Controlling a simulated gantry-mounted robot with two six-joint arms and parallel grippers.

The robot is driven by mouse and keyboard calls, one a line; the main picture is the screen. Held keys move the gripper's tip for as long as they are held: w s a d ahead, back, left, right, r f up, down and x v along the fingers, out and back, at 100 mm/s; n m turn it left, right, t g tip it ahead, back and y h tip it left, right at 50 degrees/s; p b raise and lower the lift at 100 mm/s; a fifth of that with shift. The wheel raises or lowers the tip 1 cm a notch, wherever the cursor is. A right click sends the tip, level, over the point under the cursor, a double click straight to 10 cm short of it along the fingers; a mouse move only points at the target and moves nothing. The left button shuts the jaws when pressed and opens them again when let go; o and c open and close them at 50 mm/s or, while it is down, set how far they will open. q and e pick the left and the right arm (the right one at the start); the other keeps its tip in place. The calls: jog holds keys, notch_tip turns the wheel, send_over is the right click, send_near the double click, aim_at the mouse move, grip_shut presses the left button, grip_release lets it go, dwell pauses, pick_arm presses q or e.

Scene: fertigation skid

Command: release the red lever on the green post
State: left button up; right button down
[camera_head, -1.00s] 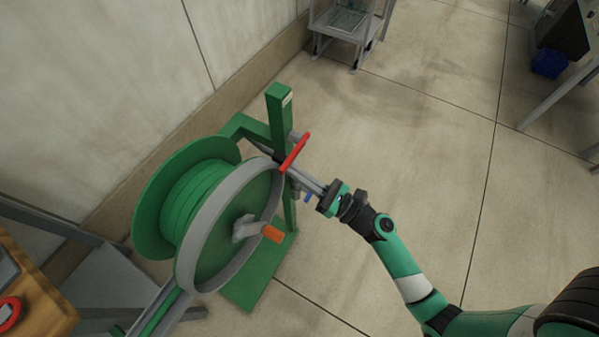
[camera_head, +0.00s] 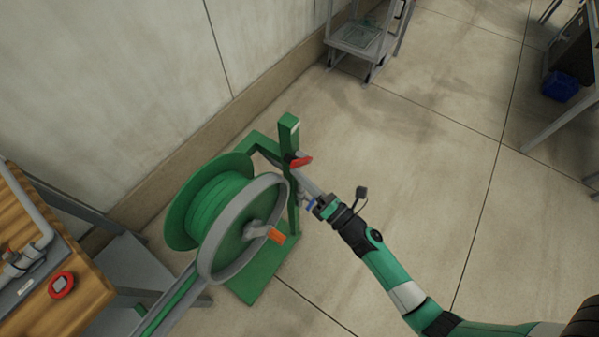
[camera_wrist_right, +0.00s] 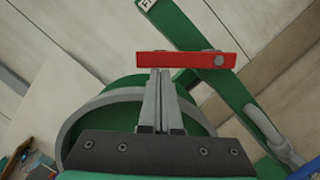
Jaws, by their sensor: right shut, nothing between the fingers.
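The red lever (camera_head: 302,161) sits on the upper part of the green post (camera_head: 289,134), beside the hose reel. In the head view it points to the right and looks nearly level. My right gripper (camera_head: 302,178) is shut and empty, its fingertips just below the lever. In the right wrist view the red lever (camera_wrist_right: 180,59) lies across the picture, with its pivot end at the green post (camera_wrist_right: 205,45). The shut fingertips (camera_wrist_right: 159,72) meet its lower edge in the picture; I cannot tell whether they touch. My left gripper is not in view.
The green reel (camera_head: 215,205) with a grey rim and an orange handle (camera_head: 276,236) stands left of my right arm. A wooden bench (camera_head: 60,270) is at the lower left. A grey cart (camera_head: 362,40) stands at the back.

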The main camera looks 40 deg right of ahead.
jog(key=shift+w+d+r+m+g+h+p, duration=0.2)
jog(key=shift+d+r+m+p, duration=0.45)
jog(key=shift+m+p, duration=0.9)
jog(key=shift+w+d+r+m+g+h+p, duration=0.1)
jog(key=shift+d+r+m+g+p, duration=0.5)
jog(key=shift+p, duration=1.5)
jog(key=shift+w+d+r+m+h+p, duration=0.1)
jog(key=shift+d+r+m+p, duration=0.6)
jog(key=shift+m+p, duration=1)
jog(key=shift+d+f, duration=0.1)
jog(key=a, duration=0.1)
jog(key=a+b, duration=0.1)
jog(key=a, duration=0.1)
jog(key=s+a+b, duration=0.1)
jog(key=shift+a+f, duration=0.15)
jog(key=shift+f, duration=0.15)
jog(key=s, duration=0.1)
jog(key=s+p, duration=0.1)
jog(key=shift+s+a+r, duration=0.2)
jog(key=shift+s+r, duration=0.05)
jog(key=shift+s, duration=0.1)
jog(key=p, duration=0.1)
send_near(295, 166)
jog(key=shift+s+d+r, duration=0.1)
jog(key=shift+s+r, duration=0.05)
jog(key=shift+s, duration=0.3)
jog(key=shift+s+d+r, duration=0.1)
jog(key=shift+s, duration=0.35)
